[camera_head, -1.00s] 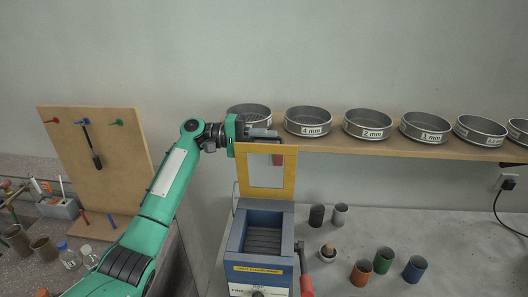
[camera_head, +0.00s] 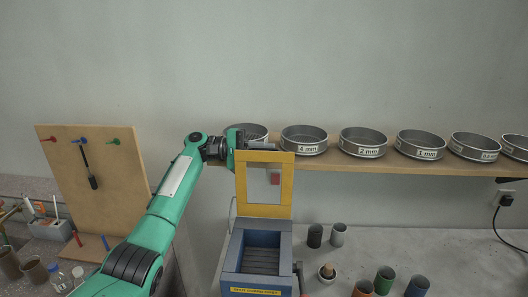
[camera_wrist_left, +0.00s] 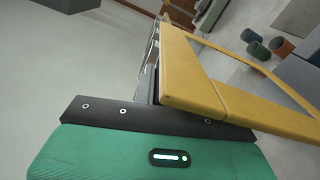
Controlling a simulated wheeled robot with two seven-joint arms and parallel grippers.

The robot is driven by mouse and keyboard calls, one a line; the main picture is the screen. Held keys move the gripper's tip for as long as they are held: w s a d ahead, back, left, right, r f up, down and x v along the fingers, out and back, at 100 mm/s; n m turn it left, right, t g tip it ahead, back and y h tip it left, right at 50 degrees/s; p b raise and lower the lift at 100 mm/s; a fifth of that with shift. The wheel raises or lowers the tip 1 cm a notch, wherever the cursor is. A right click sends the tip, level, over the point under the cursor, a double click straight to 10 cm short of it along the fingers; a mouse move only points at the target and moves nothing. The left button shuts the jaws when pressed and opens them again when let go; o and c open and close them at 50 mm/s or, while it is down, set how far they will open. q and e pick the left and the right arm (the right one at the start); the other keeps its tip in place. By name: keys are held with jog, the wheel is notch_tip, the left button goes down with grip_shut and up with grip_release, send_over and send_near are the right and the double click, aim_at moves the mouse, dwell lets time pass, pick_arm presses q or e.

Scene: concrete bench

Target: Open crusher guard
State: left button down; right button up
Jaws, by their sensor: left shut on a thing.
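The crusher (camera_head: 226,262) is a blue-grey box with an open top at the lower middle of the head view. Its guard (camera_head: 264,211) is a yellow frame with a clear window, standing raised at the back of the opening. The dark ribbed inside of the crusher shows. My left gripper (camera_head: 256,145) is shut on the guard's top edge. In the left wrist view the yellow guard (camera_wrist_left: 190,78) runs close against the gripper's dark front; the fingertips are mostly hidden. My right gripper is not in view.
A shelf (camera_head: 400,164) with several labelled sieves runs along the wall behind the guard. Small cups, among them a green one (camera_head: 383,281), stand on the bench right of the crusher. A wooden tool board (camera_head: 120,185) stands at left.

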pick_arm(q)
jog(key=c, duration=1.5)
grip_release()
jog(key=shift+a, duration=0.3)
jog(key=a+b, duration=0.5)
jog(key=a, duration=0.8)
jog(key=shift+a, duration=0.1)
